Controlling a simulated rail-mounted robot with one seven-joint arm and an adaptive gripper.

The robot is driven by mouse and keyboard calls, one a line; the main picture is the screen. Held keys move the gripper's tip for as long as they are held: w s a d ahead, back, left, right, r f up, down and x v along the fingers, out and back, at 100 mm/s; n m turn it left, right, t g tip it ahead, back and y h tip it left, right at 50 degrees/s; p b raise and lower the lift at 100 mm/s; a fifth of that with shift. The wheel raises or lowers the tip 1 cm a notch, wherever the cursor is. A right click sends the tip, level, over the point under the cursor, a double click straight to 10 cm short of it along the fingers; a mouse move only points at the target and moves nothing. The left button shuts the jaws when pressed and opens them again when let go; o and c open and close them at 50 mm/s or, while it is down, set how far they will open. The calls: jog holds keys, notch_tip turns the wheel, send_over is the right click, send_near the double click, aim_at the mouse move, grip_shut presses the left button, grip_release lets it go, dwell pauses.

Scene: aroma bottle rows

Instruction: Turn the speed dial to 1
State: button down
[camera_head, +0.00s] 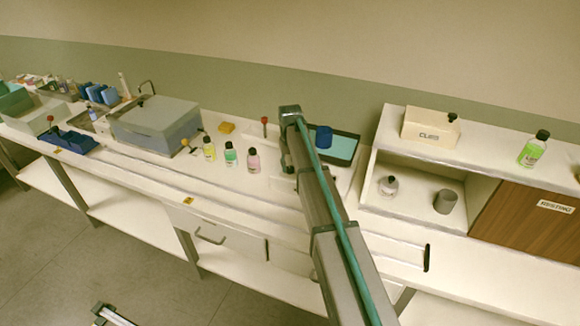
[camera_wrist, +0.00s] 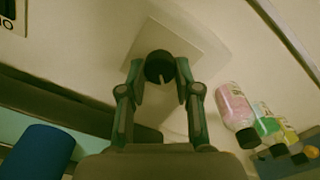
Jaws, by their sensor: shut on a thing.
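The speed dial (camera_wrist: 159,66) is a dark round knob with a pale pointer line, seen in the wrist view on a pale square plate (camera_wrist: 203,48). The pointer line runs toward the lower edge of the picture, slightly right. My gripper (camera_wrist: 162,78) has its two fingers on either side of the knob and is shut on it. I see no numbers around the dial, so its setting cannot be read. In the head view my arm hides the dial and fingers.
Pink (camera_head: 253,160), green (camera_head: 230,154) and yellow (camera_head: 209,149) bottles stand in a row left of my arm. A tray (camera_head: 343,148) with a blue cylinder (camera_head: 324,137) lies right of it. A shelf unit (camera_head: 372,165) stands further right; a grey box (camera_head: 155,125) stands left.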

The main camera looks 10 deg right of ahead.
aim_at(290, 167)
jog(key=c, duration=0.8)
grip_release()
notch_tip(290, 167, up, 12)
